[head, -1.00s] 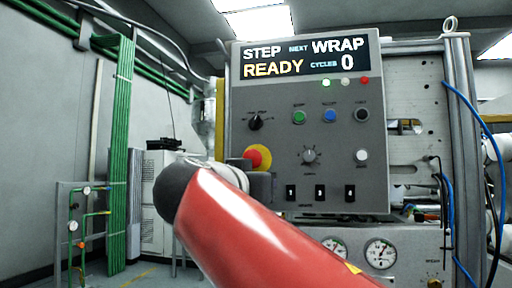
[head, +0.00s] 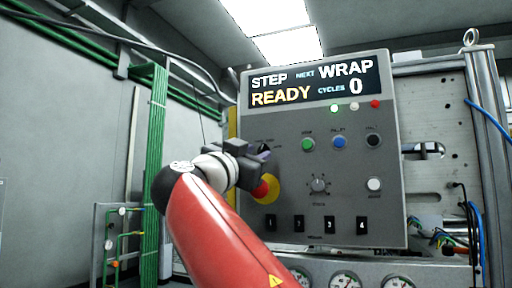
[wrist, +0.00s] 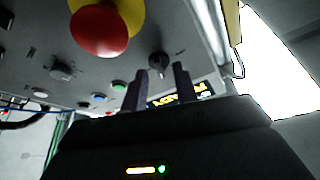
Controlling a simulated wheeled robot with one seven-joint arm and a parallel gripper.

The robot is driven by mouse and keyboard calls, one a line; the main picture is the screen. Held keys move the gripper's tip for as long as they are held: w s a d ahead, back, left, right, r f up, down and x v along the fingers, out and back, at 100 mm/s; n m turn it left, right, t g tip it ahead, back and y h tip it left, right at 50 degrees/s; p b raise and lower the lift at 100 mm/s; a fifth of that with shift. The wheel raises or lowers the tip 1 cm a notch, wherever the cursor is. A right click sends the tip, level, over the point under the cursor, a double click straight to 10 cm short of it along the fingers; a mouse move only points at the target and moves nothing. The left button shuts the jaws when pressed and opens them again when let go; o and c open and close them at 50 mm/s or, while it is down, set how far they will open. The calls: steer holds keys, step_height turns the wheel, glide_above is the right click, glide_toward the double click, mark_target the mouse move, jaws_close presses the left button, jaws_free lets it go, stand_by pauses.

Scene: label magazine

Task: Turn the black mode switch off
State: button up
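The black mode switch (wrist: 158,62) is a dark rotary knob at the upper left of the grey control panel (head: 390,215). In the head view my gripper covers most of it. In the wrist view it shows beyond and between the fingertips of my gripper (wrist: 159,78), with the fingers apart. My gripper (head: 262,156) also shows in the head view, close in front of the panel at the switch. I cannot tell whether a finger touches the knob. The knob's exact pointing direction is unclear.
A red mushroom button on a yellow base (head: 270,190) sits just below my gripper. Green (head: 308,144), blue (head: 338,142) and black (head: 373,140) buttons lie to the right. A grey dial (head: 318,185) is lower. The display (head: 315,82) reads STEP, READY.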

steer(key=shift+w+d+r, duration=0.1)
steer(key=shift+w+d, duration=0.1)
steer(key=shift+w, duration=0.2)
jaws_close()
